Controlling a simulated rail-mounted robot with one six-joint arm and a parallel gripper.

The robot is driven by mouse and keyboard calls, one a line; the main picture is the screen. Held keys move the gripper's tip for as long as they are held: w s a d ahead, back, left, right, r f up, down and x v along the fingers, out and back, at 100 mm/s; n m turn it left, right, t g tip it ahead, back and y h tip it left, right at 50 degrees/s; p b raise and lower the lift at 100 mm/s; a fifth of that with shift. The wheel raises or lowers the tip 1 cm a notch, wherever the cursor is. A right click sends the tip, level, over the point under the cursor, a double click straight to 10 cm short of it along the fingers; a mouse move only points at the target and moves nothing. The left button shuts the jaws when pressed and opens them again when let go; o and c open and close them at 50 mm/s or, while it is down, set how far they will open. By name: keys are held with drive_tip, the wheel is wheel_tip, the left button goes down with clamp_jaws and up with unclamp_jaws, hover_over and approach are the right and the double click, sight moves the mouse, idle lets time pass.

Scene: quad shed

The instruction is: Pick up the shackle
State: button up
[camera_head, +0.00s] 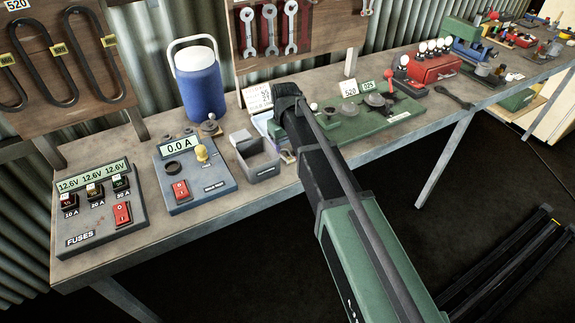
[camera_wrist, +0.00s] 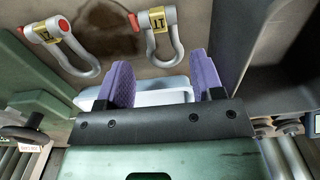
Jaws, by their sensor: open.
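Two grey metal shackles lie on the brown, stained bench top in the wrist view. The left shackle (camera_wrist: 67,45) has a red pin end and a yellow tag. The right shackle (camera_wrist: 160,35) also has a red pin end and a yellow tag, which appears upside down. My gripper (camera_wrist: 163,84) is open, with its two purple pads apart and no shackle between them. Both shackles lie beyond the fingertips in the picture.
A pale tray-like thing (camera_wrist: 150,92) shows behind the pads. A grey open bin (camera_head: 258,158) stands left of my arm, beside a meter box (camera_head: 195,178). A green board (camera_head: 350,126) lies to the right. A blue jug (camera_head: 200,85) stands behind.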

wheel_tip(320, 180, down, 2)
drive_tip(key=shift+f+b, duration=0.15)
drive_tip(key=shift+b, duration=0.2)
drive_tip(key=shift+r, duration=0.25)
drive_tip(key=c, duration=0.8)
drive_tip(key=shift+r+p, duration=0.1)
drive_tip(key=shift+p, duration=0.25)
wheel_tip(320, 180, up, 20)
drive_tip(key=p, duration=2)
